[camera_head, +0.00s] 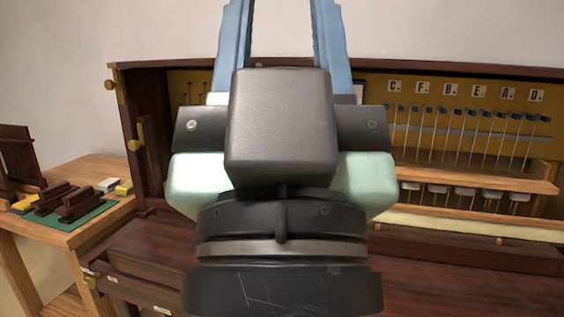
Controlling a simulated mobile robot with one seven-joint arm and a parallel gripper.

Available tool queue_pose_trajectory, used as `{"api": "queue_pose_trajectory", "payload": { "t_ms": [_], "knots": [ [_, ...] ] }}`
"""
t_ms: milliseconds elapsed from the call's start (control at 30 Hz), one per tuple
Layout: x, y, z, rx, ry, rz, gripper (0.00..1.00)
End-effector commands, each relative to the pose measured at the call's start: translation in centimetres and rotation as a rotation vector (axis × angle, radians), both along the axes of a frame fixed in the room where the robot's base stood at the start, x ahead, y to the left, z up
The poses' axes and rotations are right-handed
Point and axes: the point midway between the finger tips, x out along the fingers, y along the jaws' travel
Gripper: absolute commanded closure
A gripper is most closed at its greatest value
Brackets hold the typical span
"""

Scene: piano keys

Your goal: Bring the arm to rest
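My gripper (281,30) fills the middle of the head view, with its dark body in front and its two blue fingers pointing up. The fingers stand well apart with only pale wall showing between them, so it is open. The top edge of the picture cuts off the fingertips. The gripper is in front of a dark wooden piano cabinet (145,185) and hides its middle part. I see no contact between the gripper and the piano.
The piano's open front shows several hammers (470,138) under letter tiles (450,89). A wooden ledge (470,177) runs below them. At left, a wooden table (100,170) holds a green mat (97,208) with dark wooden pieces and small yellow blocks.

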Motion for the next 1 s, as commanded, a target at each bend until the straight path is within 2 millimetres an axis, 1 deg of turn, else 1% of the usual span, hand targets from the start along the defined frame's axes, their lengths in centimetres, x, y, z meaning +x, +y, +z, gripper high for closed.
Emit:
{"api": "queue_pose_trajectory", "payload": {
  "t_ms": [33, 67, 167, 300, 700, 833, 900, 1000],
  "knots": [
    [0.0, 0.0, 2.5, 0.001, 0.000, 0.001, 0.57],
    [0.0, 0.0, 3.2, 0.001, 0.001, 0.001, 0.57],
    [0.1, 0.0, 6.2, 0.001, 0.001, 0.003, 0.57],
    [0.1, 0.0, 10.7, 0.002, 0.001, 0.004, 0.57],
    [0.1, 0.1, 23.0, 0.001, 0.002, 0.006, 0.57],
    [0.1, 0.1, 26.1, 0.002, 0.002, 0.006, 0.57],
    [0.1, 0.1, 27.2, 0.002, 0.002, 0.006, 0.57],
    [0.1, 0.1, 28.2, 0.002, 0.002, 0.006, 0.57]
  ]
}}
